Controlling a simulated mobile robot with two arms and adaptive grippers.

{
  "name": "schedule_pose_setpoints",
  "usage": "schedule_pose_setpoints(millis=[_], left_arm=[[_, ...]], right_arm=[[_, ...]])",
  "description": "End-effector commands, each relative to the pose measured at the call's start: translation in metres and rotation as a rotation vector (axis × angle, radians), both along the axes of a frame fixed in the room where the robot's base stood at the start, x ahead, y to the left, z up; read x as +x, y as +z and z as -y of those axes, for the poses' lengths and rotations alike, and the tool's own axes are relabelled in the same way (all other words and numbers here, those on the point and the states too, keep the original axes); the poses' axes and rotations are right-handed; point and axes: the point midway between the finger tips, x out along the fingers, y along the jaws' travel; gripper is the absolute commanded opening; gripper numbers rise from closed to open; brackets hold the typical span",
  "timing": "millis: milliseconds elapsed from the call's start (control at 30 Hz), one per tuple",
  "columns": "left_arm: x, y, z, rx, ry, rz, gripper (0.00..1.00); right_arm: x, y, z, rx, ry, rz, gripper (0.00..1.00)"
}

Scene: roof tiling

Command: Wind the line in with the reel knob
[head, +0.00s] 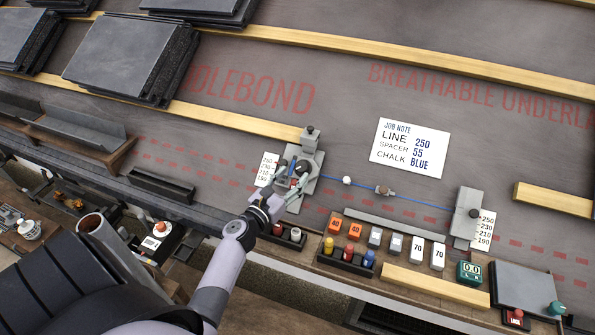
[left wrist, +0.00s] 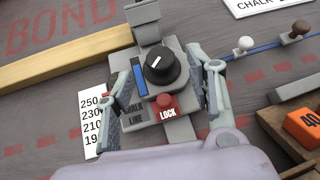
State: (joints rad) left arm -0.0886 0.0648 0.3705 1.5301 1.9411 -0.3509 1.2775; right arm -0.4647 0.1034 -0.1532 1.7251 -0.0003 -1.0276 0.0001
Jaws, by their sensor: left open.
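The chalk line reel (head: 312,160) is a grey block on the dark sheet in the head view. In the left wrist view its black round knob with a white mark (left wrist: 160,66) faces me, beside a blue strip (left wrist: 139,76) and above a red LOCK button (left wrist: 166,102). The blue line (head: 425,204) runs from the reel to a grey end block (head: 467,214), past a white bead (head: 347,180) and a brown knob (head: 383,190). My left gripper (head: 296,172) is open, its fingers on either side of the reel; contact cannot be told. My right gripper is out of view.
Number scales flank the reel (head: 266,170) and end block (head: 484,229). A bench below holds chalk bottles (head: 352,250) and numbered blocks (head: 416,250). Wooden battens (head: 400,58) and stacked slates (head: 130,55) lie above.

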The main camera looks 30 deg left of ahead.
Motion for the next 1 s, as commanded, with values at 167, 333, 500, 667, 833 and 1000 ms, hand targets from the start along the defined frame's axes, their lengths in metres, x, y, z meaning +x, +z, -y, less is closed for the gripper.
schedule_pose_setpoints(millis=[167,333,500,667,833,1000], left_arm=[[0.026,0.0,-0.001,0.0,0.0,0.001,0.5],[0.035,0.0,-0.001,0.001,0.0,0.0,0.5],[0.036,0.0,-0.001,0.001,0.0,0.0,0.5],[0.036,0.0,-0.001,0.001,0.0,0.0,0.46],[0.036,0.0,-0.001,0.001,0.0,0.0,0.35],[0.036,0.0,-0.001,0.001,0.0,0.0,0.23]], right_arm=[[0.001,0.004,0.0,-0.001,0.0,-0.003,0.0],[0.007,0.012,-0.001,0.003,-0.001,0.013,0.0],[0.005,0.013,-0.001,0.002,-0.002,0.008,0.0],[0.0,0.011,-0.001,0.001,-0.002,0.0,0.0],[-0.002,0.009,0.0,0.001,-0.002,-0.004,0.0],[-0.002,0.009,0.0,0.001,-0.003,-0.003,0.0]])
